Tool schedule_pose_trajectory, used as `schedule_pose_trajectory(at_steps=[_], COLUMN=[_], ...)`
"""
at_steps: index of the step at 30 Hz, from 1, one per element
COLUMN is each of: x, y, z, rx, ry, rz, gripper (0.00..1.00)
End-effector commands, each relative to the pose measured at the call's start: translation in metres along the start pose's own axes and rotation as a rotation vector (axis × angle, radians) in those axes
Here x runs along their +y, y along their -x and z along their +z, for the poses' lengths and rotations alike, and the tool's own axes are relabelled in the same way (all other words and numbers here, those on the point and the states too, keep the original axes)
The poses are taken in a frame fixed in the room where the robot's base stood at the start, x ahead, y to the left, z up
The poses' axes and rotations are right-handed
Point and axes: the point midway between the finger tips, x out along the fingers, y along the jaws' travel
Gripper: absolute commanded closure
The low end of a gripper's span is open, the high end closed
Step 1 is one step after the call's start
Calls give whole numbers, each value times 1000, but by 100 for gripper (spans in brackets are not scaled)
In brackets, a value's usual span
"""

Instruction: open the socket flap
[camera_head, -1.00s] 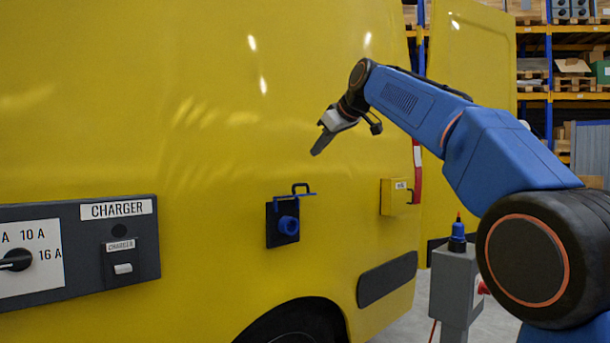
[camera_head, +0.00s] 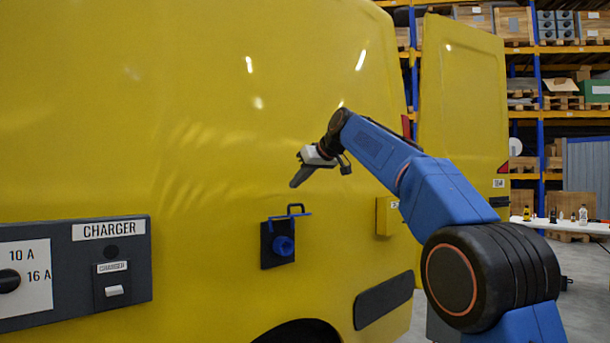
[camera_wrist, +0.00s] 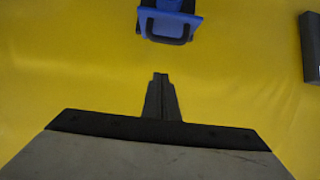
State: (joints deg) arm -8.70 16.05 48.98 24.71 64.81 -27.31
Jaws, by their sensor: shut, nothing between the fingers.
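The blue socket flap (camera_head: 290,214) with its black loop handle (camera_head: 296,207) is on the yellow van side. It sticks out roughly level above the round blue socket (camera_head: 283,245), whose front shows on a dark backplate. My gripper (camera_head: 294,185) is shut and empty, pointing down, a little above the handle in the head view. In the wrist view, the shut fingers (camera_wrist: 160,78) are apart from the blue flap (camera_wrist: 168,18) and its dark handle, which show at the top edge. The socket face is hidden in that view.
A charger panel (camera_head: 75,270) is at the left on the van. A yellow box (camera_head: 385,216) sits right of the socket. An open van door (camera_head: 462,110), shelving and a white table (camera_head: 570,228) with bottles are at the right.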

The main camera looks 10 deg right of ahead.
Motion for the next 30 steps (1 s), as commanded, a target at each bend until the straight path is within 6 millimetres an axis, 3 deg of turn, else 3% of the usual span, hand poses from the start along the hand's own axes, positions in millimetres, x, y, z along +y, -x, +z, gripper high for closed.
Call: schedule_pose_trajectory(at_steps=[1, 15, 30], x=[0, 0, 0], y=[-8, -14, -15], z=[0, 36, 40], rx=[-1, -1, 3], ry=[0, 0, 1], rz=[-1, 0, 0], gripper=[100, 100, 100])
